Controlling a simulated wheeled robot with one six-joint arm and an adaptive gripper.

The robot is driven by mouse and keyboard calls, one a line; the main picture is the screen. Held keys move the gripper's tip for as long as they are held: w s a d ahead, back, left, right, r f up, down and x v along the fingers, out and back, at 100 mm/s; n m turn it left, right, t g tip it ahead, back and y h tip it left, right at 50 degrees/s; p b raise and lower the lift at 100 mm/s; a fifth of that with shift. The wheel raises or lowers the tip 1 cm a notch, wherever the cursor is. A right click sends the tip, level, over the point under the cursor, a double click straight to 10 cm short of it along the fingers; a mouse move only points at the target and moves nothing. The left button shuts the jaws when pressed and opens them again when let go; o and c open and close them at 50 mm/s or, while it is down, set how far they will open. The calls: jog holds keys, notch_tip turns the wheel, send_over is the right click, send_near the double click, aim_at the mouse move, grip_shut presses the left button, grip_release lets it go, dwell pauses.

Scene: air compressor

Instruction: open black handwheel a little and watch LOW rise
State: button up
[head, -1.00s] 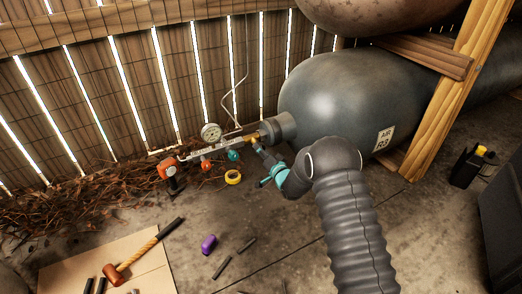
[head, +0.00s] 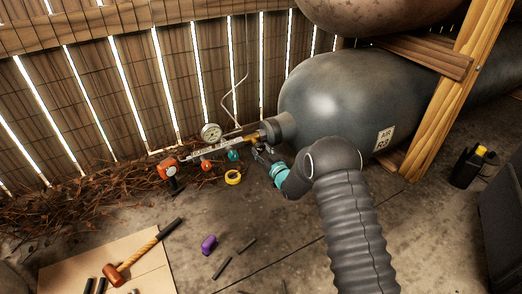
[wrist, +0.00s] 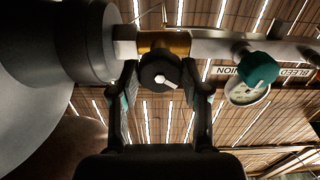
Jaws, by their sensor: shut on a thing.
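The black handwheel (wrist: 160,72) sits on a brass valve body (wrist: 168,42) in the pipe, beside the tank's end. My gripper (wrist: 160,80) has one finger on each side of the handwheel and is shut on it. In the head view my gripper (head: 262,152) reaches the pipe by the tank neck and hides the handwheel. A round white-faced gauge (head: 211,132) stands above the pipe. In the wrist view the gauge (wrist: 248,97) is partly behind a teal handwheel (wrist: 258,70). Its needle and name are too small to read.
The grey tank (head: 345,95) is close on the right of the pipe. A slatted fence (head: 120,95) is behind. An orange-topped valve (head: 167,168) is at the pipe's left end. A hammer (head: 140,255), yellow tape (head: 233,177) and a purple item (head: 208,243) lie on the floor.

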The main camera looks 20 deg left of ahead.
jog(key=shift+n, duration=0.6)
jog(key=o, duration=1.2)
jog(key=shift+v, duration=3)
